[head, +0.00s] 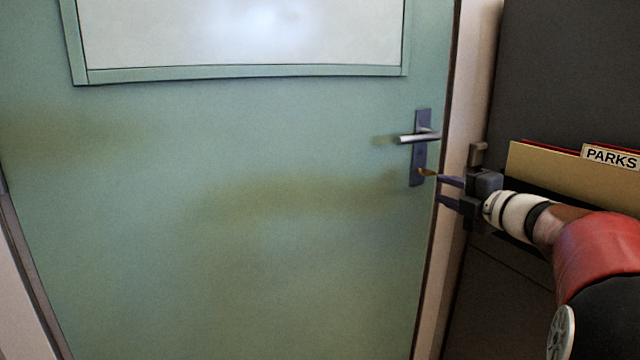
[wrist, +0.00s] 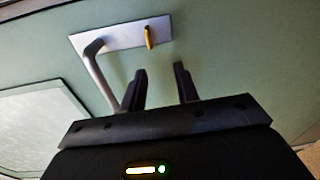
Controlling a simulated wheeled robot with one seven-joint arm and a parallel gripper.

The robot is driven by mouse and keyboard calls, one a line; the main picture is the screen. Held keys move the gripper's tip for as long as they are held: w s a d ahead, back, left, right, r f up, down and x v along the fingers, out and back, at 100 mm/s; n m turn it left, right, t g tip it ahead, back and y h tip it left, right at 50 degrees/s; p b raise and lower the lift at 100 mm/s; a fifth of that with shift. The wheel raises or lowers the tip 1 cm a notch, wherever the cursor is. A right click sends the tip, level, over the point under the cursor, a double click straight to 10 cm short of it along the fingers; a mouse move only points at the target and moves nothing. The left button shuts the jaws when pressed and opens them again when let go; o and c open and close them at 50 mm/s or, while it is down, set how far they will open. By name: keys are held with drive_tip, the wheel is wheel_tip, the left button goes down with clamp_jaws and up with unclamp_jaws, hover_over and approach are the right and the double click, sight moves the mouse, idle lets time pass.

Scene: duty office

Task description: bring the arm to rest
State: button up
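My gripper (head: 441,189) is at the right of the head view, in front of the door's right edge and just below and right of the lever handle. In the wrist view its two dark fingers (wrist: 160,88) stand apart with nothing between them. A brass key (head: 427,172) sits in the lock plate below the handle; it also shows in the wrist view (wrist: 149,37), beyond the fingertips. The fingers look clear of the key. My arm (head: 590,255) reaches in from the lower right.
The green door (head: 220,200) looks shut and has a pale window panel (head: 240,30). Its metal lever handle (head: 415,138) lies close to my gripper. At the right, a folder labelled PARKS (head: 560,170) stands by a dark cabinet (head: 570,70), close to my arm. The space before the door's left side is clear.

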drive_tip(key=s+a+f+n+g, duration=0.4)
drive_tip(key=s+a+n, duration=0.2)
drive_tip(key=a+n, duration=0.4)
drive_tip(key=s+a+f+n+g, duration=0.45)
drive_tip(key=s+a+n, duration=0.3)
drive_tip(key=n, duration=0.35)
drive_tip(key=s+f+n+g+h, duration=0.1)
drive_tip(key=s+f+n+h, duration=0.2)
drive_tip(key=n, duration=1)
drive_tip(key=s+f+n+g+h, duration=0.1)
drive_tip(key=s+f+n+h, duration=0.2)
drive_tip(key=s+f+n, duration=0.4)
drive_tip(key=s+n, duration=0.7)
drive_tip(key=shift+s+d+f+n+h, duration=0.2)
drive_tip(key=shift+s+f+n+h, duration=0.1)
drive_tip(key=shift+f, duration=0.1)
